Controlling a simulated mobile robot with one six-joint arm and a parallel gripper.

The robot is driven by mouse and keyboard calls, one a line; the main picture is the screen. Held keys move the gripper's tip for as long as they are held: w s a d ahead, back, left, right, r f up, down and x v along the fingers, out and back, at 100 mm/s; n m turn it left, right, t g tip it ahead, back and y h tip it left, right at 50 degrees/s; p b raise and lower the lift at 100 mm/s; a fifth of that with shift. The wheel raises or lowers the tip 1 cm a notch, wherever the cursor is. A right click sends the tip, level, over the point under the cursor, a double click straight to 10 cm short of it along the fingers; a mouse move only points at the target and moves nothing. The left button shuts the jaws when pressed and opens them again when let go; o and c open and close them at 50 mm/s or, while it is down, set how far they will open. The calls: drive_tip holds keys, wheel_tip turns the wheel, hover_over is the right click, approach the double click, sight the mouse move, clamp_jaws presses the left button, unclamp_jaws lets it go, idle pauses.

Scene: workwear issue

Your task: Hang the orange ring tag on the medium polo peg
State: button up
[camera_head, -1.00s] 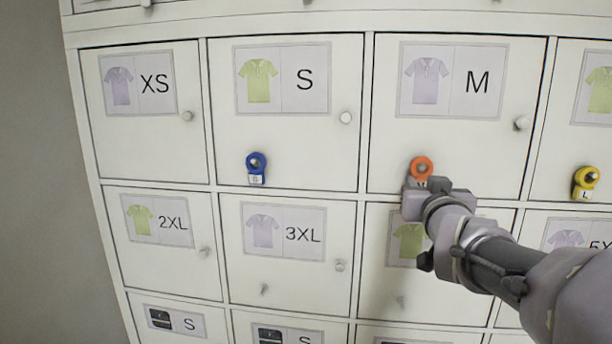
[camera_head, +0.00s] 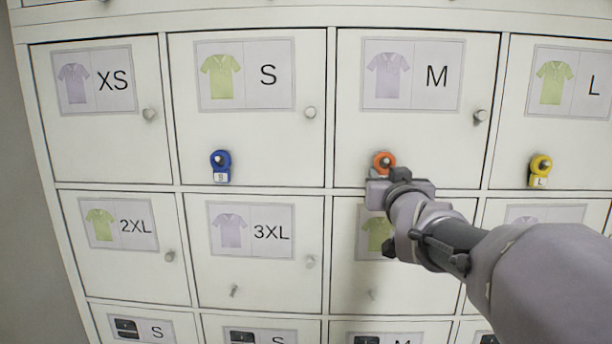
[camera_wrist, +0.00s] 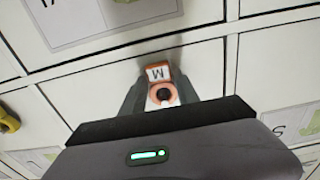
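The orange ring tag (camera_head: 384,163) is at the lower middle of the M polo door (camera_head: 420,135). A grey peg tip shows in the ring's centre, so the ring appears to be around the peg. In the wrist view, the tag's M label (camera_wrist: 158,73) and orange ring lie between my gripper's fingers (camera_wrist: 163,88), which appear to touch both sides. In the head view my gripper (camera_head: 388,188) is just below the ring and hides the label. How far the ring sits along the peg is unclear.
A blue ring tag (camera_head: 220,165) hangs on the S door and a yellow one (camera_head: 540,170) on the L door. Round knobs stick out, including the M door's knob (camera_head: 480,116). Bare pegs show on the 3XL door (camera_head: 234,291) and the door below M.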

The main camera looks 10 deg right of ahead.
drive_tip(key=o, duration=0.3)
drive_tip(key=v, duration=1.7)
drive_tip(key=s+a+f+m+g+y+b, duration=0.1)
drive_tip(key=s+a+f+g+y+b, duration=0.2)
drive_tip(key=f, duration=0.7)
drive_tip(key=s+a+f+g+b, duration=0.2)
drive_tip(key=s+a+f+g, duration=0.15)
drive_tip(key=f, duration=0.65)
drive_tip(key=s+a+f+g+y+b, duration=0.1)
drive_tip(key=s+a+f, duration=0.2)
drive_tip(key=f, duration=0.1)
drive_tip(key=s+a+f+g+y+b, duration=0.1)
drive_tip(key=s+a+f+g, duration=0.1)
drive_tip(key=s+a+f, duration=0.1)
drive_tip(key=s+a+f+g+y+b, duration=0.1)
drive_tip(key=s+a+f+g+y, duration=0.1)
drive_tip(key=f, duration=0.4)
drive_tip(key=shift+s+a, duration=0.85)
drive_tip(key=shift+s, duration=0.2)
drive_tip(key=shift+d, duration=0.1)
